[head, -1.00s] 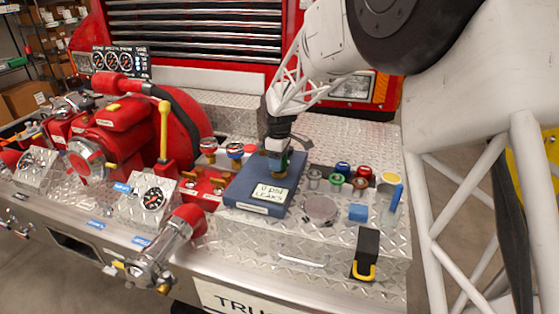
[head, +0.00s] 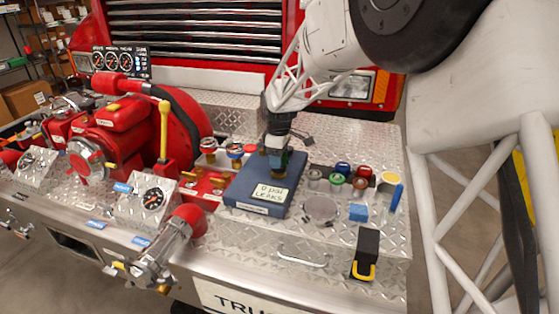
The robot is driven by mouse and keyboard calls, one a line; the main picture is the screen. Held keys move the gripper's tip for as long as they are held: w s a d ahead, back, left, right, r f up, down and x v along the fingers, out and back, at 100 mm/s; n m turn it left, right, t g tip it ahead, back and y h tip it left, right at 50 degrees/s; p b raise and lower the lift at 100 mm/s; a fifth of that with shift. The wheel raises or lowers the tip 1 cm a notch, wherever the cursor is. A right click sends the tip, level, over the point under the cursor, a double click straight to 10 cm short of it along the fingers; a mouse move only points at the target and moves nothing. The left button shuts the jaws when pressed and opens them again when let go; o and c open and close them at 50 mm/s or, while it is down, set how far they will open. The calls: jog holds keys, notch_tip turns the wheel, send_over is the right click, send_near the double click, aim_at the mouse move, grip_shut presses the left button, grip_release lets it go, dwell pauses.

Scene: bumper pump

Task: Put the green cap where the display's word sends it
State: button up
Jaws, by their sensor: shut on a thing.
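A green cap (head: 337,179) stands in the group of coloured caps on the diamond-plate deck, right of the blue board (head: 240,189). My gripper (head: 276,165) is over the back part of the blue board, left of the green cap and apart from it. It is shut on a small brass-coloured piece (head: 275,162), whose exact shape is partly hidden by the fingers. A pale card (head: 270,193) with handwriting lies on the board; it seems to read "0 PSI LEAKS". A gauge panel (head: 120,61) stands at the back left; its small print is unreadable.
Blue (head: 342,169), red (head: 364,171) and grey (head: 315,176) caps stand close around the green one. Red fittings (head: 206,185) lie left of the board. A round plate (head: 320,209), blue block (head: 357,212) and black block with yellow handle (head: 366,254) are in front.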

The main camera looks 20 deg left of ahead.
jog(key=shift+r, duration=1.1)
dwell(0.3)
jog(key=shift+r, duration=1.85)
jog(key=shift+w+d, duration=0.1)
jog(key=w+d+m, duration=0.5)
jog(key=d+m, duration=0.1)
jog(key=d, duration=0.8)
jog(key=w+d+r+m, duration=0.1)
jog(key=w+d+m, duration=0.4)
jog(key=d, duration=0.9)
jog(key=w+d+m, duration=0.5)
jog(key=d+m, duration=0.2)
jog(key=d, duration=0.8)
jog(key=shift+r, duration=0.15)
jog(key=shift+a, duration=0.1)
